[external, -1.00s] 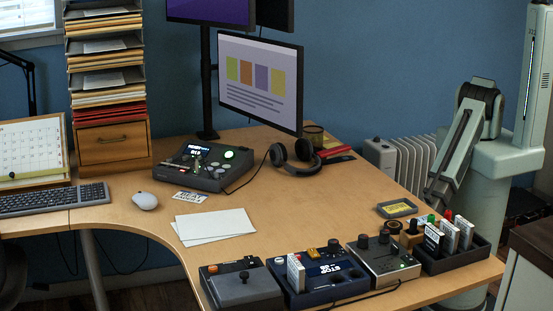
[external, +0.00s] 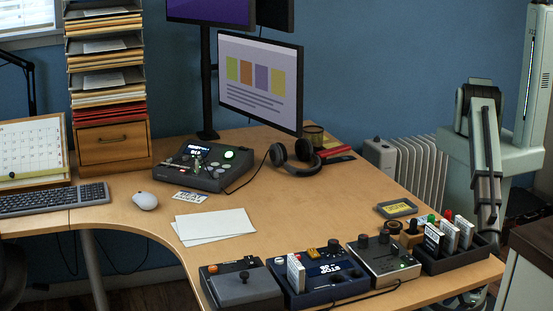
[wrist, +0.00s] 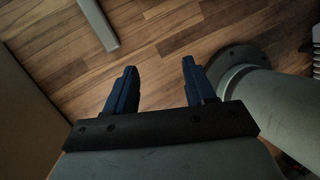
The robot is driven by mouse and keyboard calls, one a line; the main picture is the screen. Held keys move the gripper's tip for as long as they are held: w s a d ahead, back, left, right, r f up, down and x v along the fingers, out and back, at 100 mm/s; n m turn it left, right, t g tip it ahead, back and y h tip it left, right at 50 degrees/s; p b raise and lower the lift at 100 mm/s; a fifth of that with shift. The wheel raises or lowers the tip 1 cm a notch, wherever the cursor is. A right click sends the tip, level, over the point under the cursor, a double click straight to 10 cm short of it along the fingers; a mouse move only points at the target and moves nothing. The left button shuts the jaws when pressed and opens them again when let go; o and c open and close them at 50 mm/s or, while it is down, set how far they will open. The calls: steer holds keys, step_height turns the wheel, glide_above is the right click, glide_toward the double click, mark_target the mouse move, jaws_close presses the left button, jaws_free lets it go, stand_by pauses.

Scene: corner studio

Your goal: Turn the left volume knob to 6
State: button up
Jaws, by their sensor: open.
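A grey box (external: 392,268) with two dark knobs on its back edge sits at the front right of the desk. Its left knob (external: 363,241) and right knob (external: 384,237) stand upright; no scale numbers can be read, and whether these are the volume knobs I cannot tell for sure. My gripper (wrist: 159,64) is open and empty in the wrist view, its two blue fingers apart above the wooden floor. It is away from the knobs. In the external view my arm hangs down behind the desk's right end, and the gripper is not clearly visible.
A dark tray (external: 484,253) with upright cartridges stands between the grey box and my arm. A navy console (external: 345,285) and a joystick box (external: 240,289) stand to the left. A black cable runs along the desk front. The desk middle is mostly clear.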

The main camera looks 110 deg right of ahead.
steer(key=s+a+r+m+y, duration=0.25)
steer(key=a+r, duration=0.45)
steer(key=a, duration=0.4)
steer(key=s+a+r+m+y, duration=0.15)
steer(key=a+r+y, duration=0.25)
steer(key=a+r, duration=0.45)
steer(key=s+a+r+m+y, duration=0.1)
steer(key=s+a+r+y, duration=0.4)
steer(key=a, duration=0.8)
steer(key=w+d+r+m+t+h, duration=0.1)
steer(key=w+d+r+m, duration=0.2)
steer(key=w+r+m, duration=0.45)
steer(key=w+d+r+m+t+h, duration=0.15)
steer(key=w+r, duration=0.25)
steer(key=w, duration=0.7)
step_height(320, 180, up, 16)
steer(key=m+g+h, duration=0.4)
steer(key=g+h, duration=0.1)
glide_above(385, 231)
step_height(385, 231, down, 13)
steer(key=shift+a, duration=0.1)
